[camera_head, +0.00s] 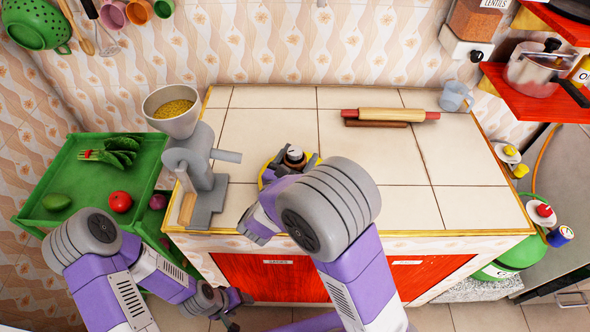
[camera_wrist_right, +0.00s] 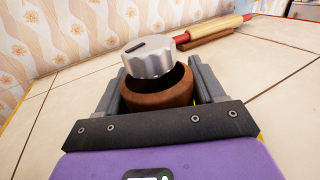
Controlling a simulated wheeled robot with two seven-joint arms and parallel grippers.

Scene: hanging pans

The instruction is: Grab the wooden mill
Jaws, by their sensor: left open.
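The wooden mill (camera_head: 294,156) stands on the tiled counter, partly hidden by my right arm in the head view. In the right wrist view its round brown wooden body (camera_wrist_right: 160,92) sits between the two grey fingers, under a tilted silver metal top. My right gripper (camera_wrist_right: 158,85) has a finger against each side of the wood, with no clear gap. In the head view the right fingertips are mostly hidden behind the arm. My left gripper (camera_head: 228,303) is open and empty, low in front of the counter.
A grey grinder (camera_head: 204,170) with a filled hopper stands left of the mill. A rolling pin (camera_head: 390,114) lies toward the counter's back, with a glass cup (camera_head: 455,97) at right. A green shelf (camera_head: 60,180) holds vegetables. The counter's right half is mostly clear.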

